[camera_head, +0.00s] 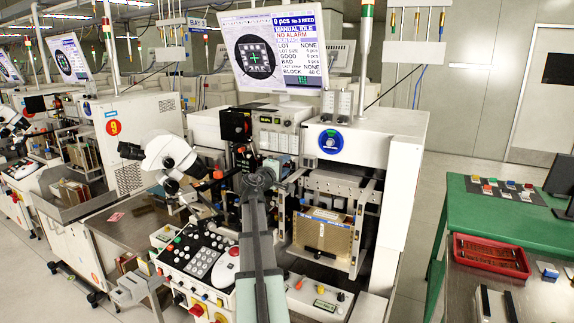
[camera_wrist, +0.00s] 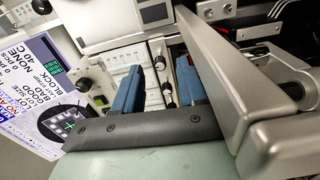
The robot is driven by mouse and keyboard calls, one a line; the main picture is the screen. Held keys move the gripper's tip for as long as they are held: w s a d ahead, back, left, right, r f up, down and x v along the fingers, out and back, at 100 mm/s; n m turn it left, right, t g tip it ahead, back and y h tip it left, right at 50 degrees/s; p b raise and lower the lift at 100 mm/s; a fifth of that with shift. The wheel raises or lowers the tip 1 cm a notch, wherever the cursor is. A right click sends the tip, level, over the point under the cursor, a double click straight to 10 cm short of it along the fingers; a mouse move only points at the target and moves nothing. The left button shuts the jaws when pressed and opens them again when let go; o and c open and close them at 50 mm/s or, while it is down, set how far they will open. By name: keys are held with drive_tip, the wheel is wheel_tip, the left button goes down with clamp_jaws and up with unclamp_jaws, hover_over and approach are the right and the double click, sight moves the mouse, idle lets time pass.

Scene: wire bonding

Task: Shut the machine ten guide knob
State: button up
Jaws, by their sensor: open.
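My gripper (camera_wrist: 158,72) is open, with its two blue fingers apart and nothing held between them. In the head view my gripper (camera_head: 279,163) is at the front of the near machine (camera_head: 372,131), below its control panel. A small black knob with a pale stem (camera_wrist: 167,92) shows in the gap between the fingers in the wrist view, apart from both. Another black knob (camera_wrist: 83,84) is on the panel to the left. I cannot tell which knob is the guide knob. My arm hides part of the machine front in the head view.
A large metal bar (camera_wrist: 222,75) runs close to the right finger in the wrist view. The monitor (camera_head: 275,50) stands on the machine. A microscope (camera_head: 165,158) is to the left, a keypad console (camera_head: 197,262) below, and a green table (camera_head: 500,222) to the right.

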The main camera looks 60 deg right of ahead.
drive_tip(key=a, duration=1.1)
drive_tip(key=shift+a, duration=0.15)
